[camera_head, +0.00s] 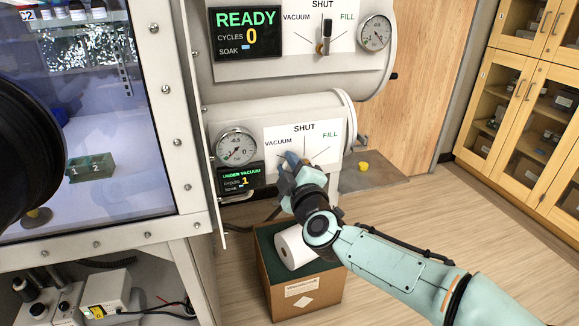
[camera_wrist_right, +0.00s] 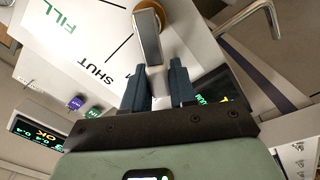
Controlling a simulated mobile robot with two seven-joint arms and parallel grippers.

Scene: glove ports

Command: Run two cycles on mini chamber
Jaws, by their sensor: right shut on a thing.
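The mini chamber (camera_head: 290,105) is the lower, smaller cylinder on the glove box's right side. Its valve plate (camera_head: 273,134) reads VACUUM, SHUT and FILL, with FILL in green. Its display (camera_head: 240,179) reads UNDER VACUUM, CYCLES 1, and its gauge (camera_head: 236,146) sits just above. My right gripper (camera_head: 290,162) is at this plate, hiding most of the valve lever. In the wrist view the metal valve lever (camera_wrist_right: 148,38) reaches down between the fingertips, which are shut on it. It lies off the SHUT line, on the side away from FILL. My left gripper is not in view.
The larger chamber above has a READY display (camera_head: 247,33) with CYCLES 0 and its own lever (camera_head: 325,40). A glove port (camera_head: 25,130) is at the left. Floor is free to the right.

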